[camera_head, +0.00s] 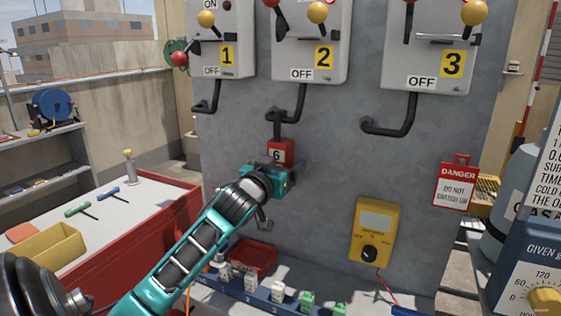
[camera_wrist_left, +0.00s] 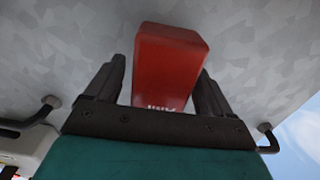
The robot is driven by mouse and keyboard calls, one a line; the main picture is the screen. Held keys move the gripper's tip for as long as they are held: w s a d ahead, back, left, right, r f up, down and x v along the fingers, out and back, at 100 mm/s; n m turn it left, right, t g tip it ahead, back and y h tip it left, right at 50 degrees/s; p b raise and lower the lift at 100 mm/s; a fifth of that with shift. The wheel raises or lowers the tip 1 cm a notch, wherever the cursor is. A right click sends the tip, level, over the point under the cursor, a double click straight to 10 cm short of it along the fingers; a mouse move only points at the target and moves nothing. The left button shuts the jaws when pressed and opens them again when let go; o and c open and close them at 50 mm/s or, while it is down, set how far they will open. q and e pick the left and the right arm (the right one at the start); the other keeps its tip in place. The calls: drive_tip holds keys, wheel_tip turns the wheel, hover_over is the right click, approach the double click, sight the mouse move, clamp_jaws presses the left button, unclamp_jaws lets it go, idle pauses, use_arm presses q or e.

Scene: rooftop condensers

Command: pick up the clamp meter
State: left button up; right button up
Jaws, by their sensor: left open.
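A red block marked 6 (camera_head: 280,152) hangs below a black hook or shackle on the grey panel; I cannot tell whether it is a lock or a meter. It also shows in the left wrist view (camera_wrist_left: 168,62), between my fingers. My left gripper (camera_head: 284,172) is open at the block's lower end; in the left wrist view (camera_wrist_left: 160,92) one finger is on each side of it. Contact is not clear. A yellow meter with a dial (camera_head: 373,232) is on the panel, lower right. No thing is clearly a clamp meter with jaws. My right gripper is not in view.
Three numbered switch boxes (camera_head: 310,45) with black conduits are above. A red DANGER tag (camera_head: 455,183) hangs at right. A red tray (camera_head: 252,258) and a blue rack (camera_head: 240,291) with several small parts lie below. A red-edged bench (camera_head: 160,222) is at left.

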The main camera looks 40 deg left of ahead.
use_arm(q)
drive_tip(key=shift+w+a, duration=0.15)
drive_tip(key=shift+w, duration=0.4)
drive_tip(key=shift+c, duration=0.5)
drive_tip(key=c, duration=1.2)
drive_tip(key=shift+r, duration=0.15)
